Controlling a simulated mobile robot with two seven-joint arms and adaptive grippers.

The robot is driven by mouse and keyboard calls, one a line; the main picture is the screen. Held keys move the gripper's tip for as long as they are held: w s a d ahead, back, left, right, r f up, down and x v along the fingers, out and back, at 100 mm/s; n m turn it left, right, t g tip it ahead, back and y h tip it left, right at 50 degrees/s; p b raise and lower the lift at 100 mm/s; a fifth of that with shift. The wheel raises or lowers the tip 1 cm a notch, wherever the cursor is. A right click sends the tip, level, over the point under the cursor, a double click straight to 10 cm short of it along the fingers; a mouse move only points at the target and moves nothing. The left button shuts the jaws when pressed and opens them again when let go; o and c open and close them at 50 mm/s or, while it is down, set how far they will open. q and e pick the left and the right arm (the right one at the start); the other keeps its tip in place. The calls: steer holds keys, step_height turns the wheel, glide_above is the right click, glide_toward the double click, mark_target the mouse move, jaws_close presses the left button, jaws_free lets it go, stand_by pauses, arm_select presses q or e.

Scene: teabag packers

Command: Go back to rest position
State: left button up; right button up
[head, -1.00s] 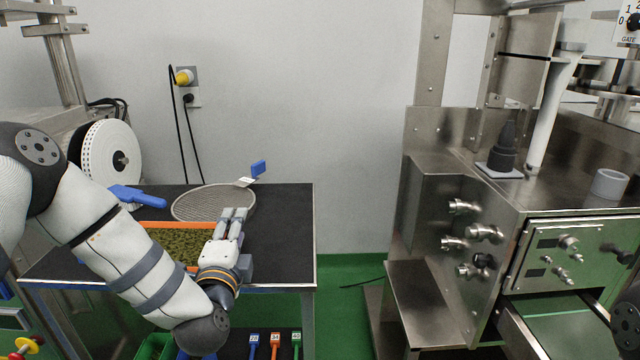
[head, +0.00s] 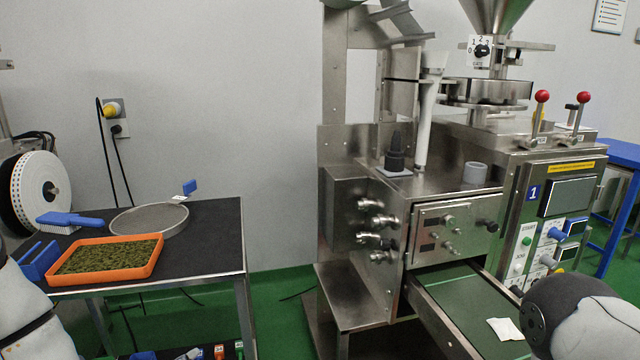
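Neither gripper shows in the head view now. My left arm enters at the lower left corner, and only a white link is visible. My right arm enters at the lower right, with a dark joint and a white link in front of the machine. Both hands are out of frame, so what they hold is hidden.
A black-topped table (head: 215,235) at left bears an orange tray (head: 155,268) of green leaves, a round sieve (head: 150,219) and a blue brush (head: 70,219). A steel packing machine (head: 345,215) stands at right; a white teabag (head: 504,328) lies on its green chute. Green floor separates them.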

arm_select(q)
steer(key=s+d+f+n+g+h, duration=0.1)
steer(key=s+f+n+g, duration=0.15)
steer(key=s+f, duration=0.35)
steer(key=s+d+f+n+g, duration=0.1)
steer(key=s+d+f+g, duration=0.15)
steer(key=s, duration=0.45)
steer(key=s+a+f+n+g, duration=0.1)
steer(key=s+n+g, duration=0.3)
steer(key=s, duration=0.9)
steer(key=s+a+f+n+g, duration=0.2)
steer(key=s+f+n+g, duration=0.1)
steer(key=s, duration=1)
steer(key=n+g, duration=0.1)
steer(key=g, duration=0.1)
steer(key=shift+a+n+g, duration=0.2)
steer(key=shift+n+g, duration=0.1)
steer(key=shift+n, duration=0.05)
